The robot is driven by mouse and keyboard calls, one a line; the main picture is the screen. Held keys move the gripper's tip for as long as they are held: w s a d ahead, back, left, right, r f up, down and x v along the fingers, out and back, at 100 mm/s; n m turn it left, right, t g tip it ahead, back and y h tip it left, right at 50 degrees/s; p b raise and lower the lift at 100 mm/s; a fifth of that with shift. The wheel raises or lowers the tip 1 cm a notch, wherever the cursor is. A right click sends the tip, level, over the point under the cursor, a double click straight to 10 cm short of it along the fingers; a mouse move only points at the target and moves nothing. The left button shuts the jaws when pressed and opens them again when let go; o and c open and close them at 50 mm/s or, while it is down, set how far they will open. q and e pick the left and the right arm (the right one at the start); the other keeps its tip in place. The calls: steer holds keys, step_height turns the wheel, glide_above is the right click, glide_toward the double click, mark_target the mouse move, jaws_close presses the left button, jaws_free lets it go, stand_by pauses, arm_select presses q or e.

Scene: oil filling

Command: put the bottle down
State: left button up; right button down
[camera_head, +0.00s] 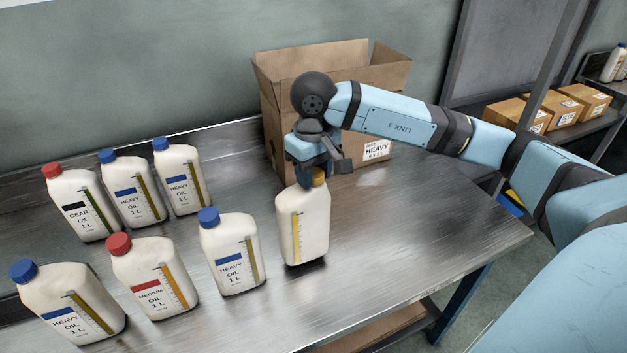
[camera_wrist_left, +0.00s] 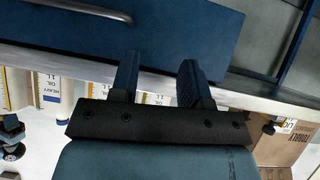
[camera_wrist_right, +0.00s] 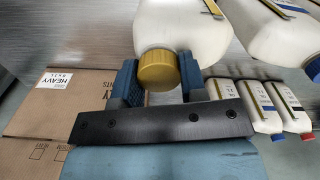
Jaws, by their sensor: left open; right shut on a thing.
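A white bottle (camera_head: 303,228) with a yellow cap (camera_head: 319,175) and a yellow scale strip is upright at the middle of the metal table (camera_head: 400,235). My right gripper (camera_head: 316,168) is shut on the yellow cap from above. In the right wrist view the cap (camera_wrist_right: 158,71) sits between the two fingers. A dark shadow lies at the bottle's base; I cannot tell whether it touches the table or hangs just above. My left gripper (camera_wrist_left: 158,78) is open and empty in the left wrist view, and outside the head view.
Several white oil bottles with red or blue caps stand left of the held bottle; the nearest is a heavy oil bottle (camera_head: 232,255). An open cardboard box (camera_head: 375,100) stands behind. The table to the right is clear up to its edge.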

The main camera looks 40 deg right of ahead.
step_height(320, 180, down, 2)
steer(key=shift+f, duration=0.1)
steer(key=shift+f, duration=0.1)
steer(key=c, duration=0.7)
jaws_free()
steer(key=shift+r, duration=0.35)
step_height(320, 180, up, 12)
steer(key=shift+f, duration=0.25)
